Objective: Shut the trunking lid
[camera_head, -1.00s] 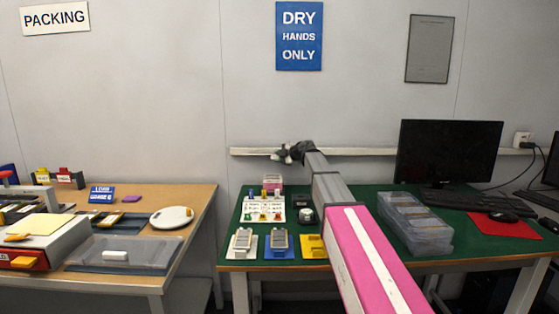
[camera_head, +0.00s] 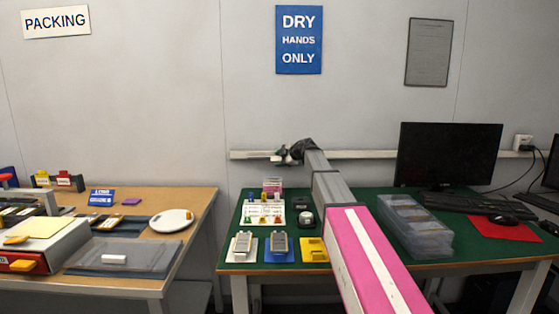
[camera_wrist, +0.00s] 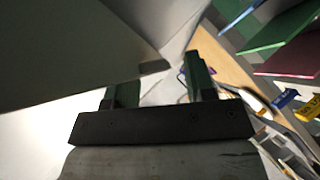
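The trunking (camera_head: 365,153) is a long white strip along the wall behind the green table. Its left end (camera_head: 245,155) shows left of my gripper. I cannot tell its lid apart from its body in the head view. My gripper (camera_head: 284,156) is at the trunking's left part, small and partly hidden by my own wrist. In the wrist view my gripper (camera_wrist: 162,88) has its two dark fingers apart, with a pale surface beyond the gap. A large grey panel (camera_wrist: 70,50) fills the upper left there, its corner close to the fingers; I cannot tell whether it is the lid.
The green table (camera_head: 375,207) holds a monitor (camera_head: 447,154), stacked clear trays (camera_head: 415,225) and small coloured fixtures (camera_head: 282,246) at its front left. The packing bench (camera_head: 150,200) stands at left, with a gap between.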

